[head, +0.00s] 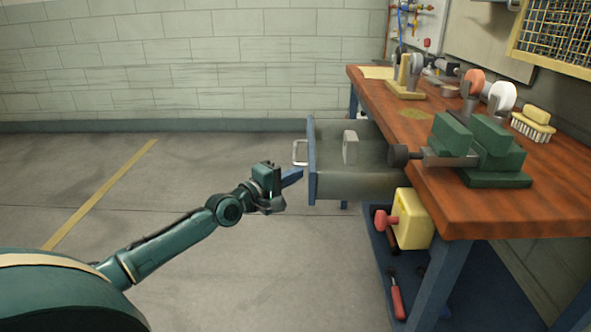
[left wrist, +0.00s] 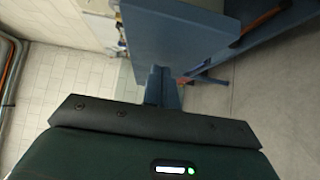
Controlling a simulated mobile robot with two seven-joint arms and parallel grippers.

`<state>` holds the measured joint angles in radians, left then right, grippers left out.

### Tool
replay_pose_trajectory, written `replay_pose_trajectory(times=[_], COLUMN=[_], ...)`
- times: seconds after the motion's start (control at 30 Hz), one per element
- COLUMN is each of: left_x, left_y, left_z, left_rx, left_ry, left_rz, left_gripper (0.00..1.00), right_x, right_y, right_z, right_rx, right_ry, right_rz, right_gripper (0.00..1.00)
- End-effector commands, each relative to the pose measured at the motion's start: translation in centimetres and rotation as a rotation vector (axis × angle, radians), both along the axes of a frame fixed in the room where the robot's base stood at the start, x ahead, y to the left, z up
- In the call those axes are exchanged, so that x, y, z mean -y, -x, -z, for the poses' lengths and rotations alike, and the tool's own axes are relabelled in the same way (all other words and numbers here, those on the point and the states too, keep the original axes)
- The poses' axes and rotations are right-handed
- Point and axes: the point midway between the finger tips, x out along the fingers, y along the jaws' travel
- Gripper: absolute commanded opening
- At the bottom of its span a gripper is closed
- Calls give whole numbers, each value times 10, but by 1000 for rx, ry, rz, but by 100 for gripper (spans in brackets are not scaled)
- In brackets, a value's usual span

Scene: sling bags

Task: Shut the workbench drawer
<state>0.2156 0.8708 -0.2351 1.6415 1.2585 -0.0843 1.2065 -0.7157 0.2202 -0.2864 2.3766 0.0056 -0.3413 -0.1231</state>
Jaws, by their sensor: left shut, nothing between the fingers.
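The workbench (head: 520,190) has a brown wooden top and blue legs. Its drawer (head: 365,186) stands pulled out to the left, with a blue front panel (head: 312,165) and a pale handle (head: 299,152). A pale block (head: 350,147) is inside the drawer. My left gripper (head: 291,177) is shut and empty, its blue fingers pointing at the front panel just below the handle. I cannot tell whether they touch it. In the left wrist view the shut fingers (left wrist: 162,88) show beside the blue drawer front (left wrist: 175,35). My right gripper is out of view.
A green vise (head: 480,150) sits on the bench top by the drawer, its dark screw end overhanging the edge. A yellow box (head: 413,220) and a red-handled tool (head: 397,298) are on the blue lower shelf. The floor left of the drawer is clear.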

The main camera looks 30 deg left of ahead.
Motion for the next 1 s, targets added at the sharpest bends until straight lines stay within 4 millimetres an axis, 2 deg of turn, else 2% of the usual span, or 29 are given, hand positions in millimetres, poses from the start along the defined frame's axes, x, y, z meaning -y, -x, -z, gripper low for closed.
replay_pose_trajectory(times=[0.47,0.57,0.67,0.8,1.0], left_x=[5,9,20,50,93], left_y=[-3,-6,-14,-31,-57], left_z=[0,-2,-6,-8,-4], left_rx=[0,1,1,2,1], left_ry=[-1,2,8,11,8], left_rz=[0,-1,-3,-1,0], left_gripper=[0,0,0,0,0], right_x=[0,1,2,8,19], right_y=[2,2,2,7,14], right_z=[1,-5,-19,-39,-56], right_rx=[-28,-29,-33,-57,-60], right_ry=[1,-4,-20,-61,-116], right_rz=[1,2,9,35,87], right_gripper=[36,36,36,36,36])
